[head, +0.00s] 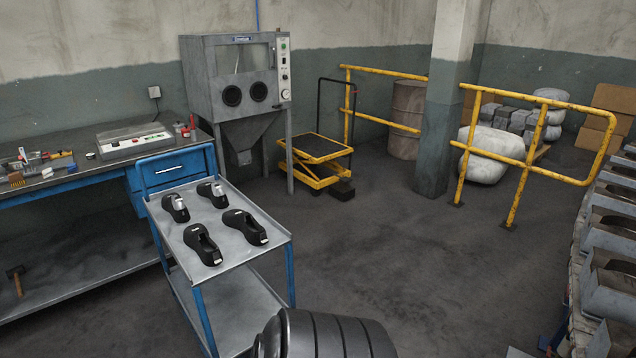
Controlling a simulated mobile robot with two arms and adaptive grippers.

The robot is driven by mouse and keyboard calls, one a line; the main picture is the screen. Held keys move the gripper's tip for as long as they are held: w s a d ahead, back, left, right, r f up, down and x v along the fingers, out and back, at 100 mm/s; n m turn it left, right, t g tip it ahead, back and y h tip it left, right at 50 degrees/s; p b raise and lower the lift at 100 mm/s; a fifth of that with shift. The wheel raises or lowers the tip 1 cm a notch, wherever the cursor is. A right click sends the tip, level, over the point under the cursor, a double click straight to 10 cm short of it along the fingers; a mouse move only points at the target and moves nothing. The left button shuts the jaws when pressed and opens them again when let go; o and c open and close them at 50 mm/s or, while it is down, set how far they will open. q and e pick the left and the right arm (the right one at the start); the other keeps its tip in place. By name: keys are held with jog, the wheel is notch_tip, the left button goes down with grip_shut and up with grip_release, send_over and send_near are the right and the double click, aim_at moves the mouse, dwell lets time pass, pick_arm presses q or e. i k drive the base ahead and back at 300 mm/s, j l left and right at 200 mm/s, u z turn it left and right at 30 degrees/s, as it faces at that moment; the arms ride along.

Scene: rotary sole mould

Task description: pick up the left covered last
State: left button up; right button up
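Black shoe-shaped pieces lie on the top tray of a blue-framed cart (183,227) at left centre. Two larger black ones with a slot-like opening lie toward the front: a front-left one (203,245) and a front-right one (244,228). Two smaller ones with a grey upper part lie behind them: a back-left one (176,208) and a back-right one (212,194). They lie apart. I cannot tell for sure which is the left covered last. Neither of my grippers shows; a dark ribbed part, likely my arm, is at the bottom edge.
A workbench (75,172) with tools and a control box (133,140) adjoins the cart's left. A blasting cabinet (232,80) and a yellow lift table (315,150) stand behind. Yellow railings (520,165) and a mould row (607,245) are right. The middle floor is clear.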

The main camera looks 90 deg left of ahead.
aim_at(172, 203)
jog(key=j+u, duration=0.1)
jog(key=u, duration=0.35)
jog(key=j+u, duration=0.15)
jog(key=u, duration=0.3)
jog(key=j+u, duration=0.15)
jog(key=u, duration=0.3)
jog(key=j+u, duration=0.15)
jog(key=u, duration=0.3)
jog(key=j+u, duration=0.15)
jog(key=u, duration=0.3)
jog(key=i+j+u, duration=0.45)
jog(key=j, duration=0.15)
jog(key=i+j+u, duration=0.45)
jog(key=i+j, duration=0.25)
jog(key=i+j+z, duration=0.1)
jog(key=z, duration=0.4)
jog(key=j+z, duration=0.35)
jog(key=z, duration=0.15)
jog(key=i+j+z, duration=0.1)
jog(key=j+z, duration=0.2)
jog(key=z, duration=0.2)
jog(key=j+z, duration=0.25)
jog(key=z, duration=0.25)
